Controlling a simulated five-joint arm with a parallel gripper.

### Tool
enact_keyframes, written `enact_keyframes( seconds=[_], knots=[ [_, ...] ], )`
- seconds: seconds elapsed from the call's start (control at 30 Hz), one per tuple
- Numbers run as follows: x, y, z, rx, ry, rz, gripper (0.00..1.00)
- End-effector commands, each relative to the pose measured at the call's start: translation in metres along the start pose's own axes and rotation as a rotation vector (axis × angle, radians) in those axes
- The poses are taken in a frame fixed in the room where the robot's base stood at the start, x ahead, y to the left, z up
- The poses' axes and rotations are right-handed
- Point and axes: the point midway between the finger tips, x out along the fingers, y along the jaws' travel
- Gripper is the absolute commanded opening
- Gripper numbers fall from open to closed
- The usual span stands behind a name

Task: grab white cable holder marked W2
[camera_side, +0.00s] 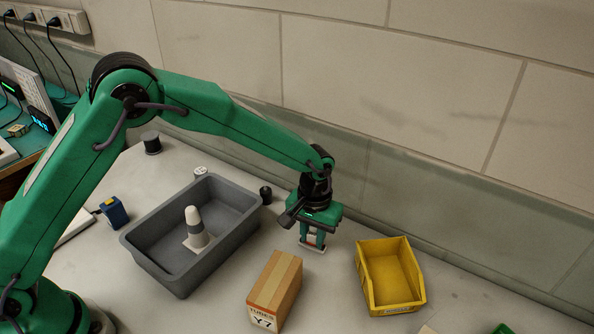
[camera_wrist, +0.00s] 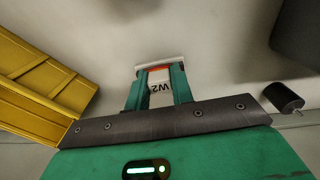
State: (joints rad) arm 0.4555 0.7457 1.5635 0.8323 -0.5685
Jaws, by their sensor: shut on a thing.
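The white cable holder marked W2 (camera_wrist: 160,88) is between the two green fingers of my gripper (camera_wrist: 158,90) in the wrist view. Its label shows upside down, with an orange-red strip beside it. In the side view my gripper (camera_side: 313,238) points down between the grey bin and the yellow bin, shut on the holder, whose white edge (camera_side: 312,250) shows below the fingers. I cannot tell whether the holder touches the bench.
A grey bin (camera_side: 136,250) with a grey-and-white cone (camera_side: 195,228) stands left of my gripper. A cardboard box marked Y7 (camera_side: 274,290) is in front. A yellow bin (camera_side: 388,276) is to the right. A small black cylinder (camera_side: 266,194) stands near the grey bin.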

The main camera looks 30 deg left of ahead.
Motion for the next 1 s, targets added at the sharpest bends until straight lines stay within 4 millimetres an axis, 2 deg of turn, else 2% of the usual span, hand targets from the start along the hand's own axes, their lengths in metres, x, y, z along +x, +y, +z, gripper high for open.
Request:
enact_keyframes(
  seconds=[0.27, 0.5, 1.0],
  knots=[
    [-0.012, 0.000, -0.001, 0.000, 0.002, 0.001, 0.00],
    [-0.044, 0.001, -0.001, 0.000, 0.004, 0.003, 0.00],
    [-0.092, 0.040, 0.077, 0.004, 0.002, 0.001, 0.00]
  ],
)
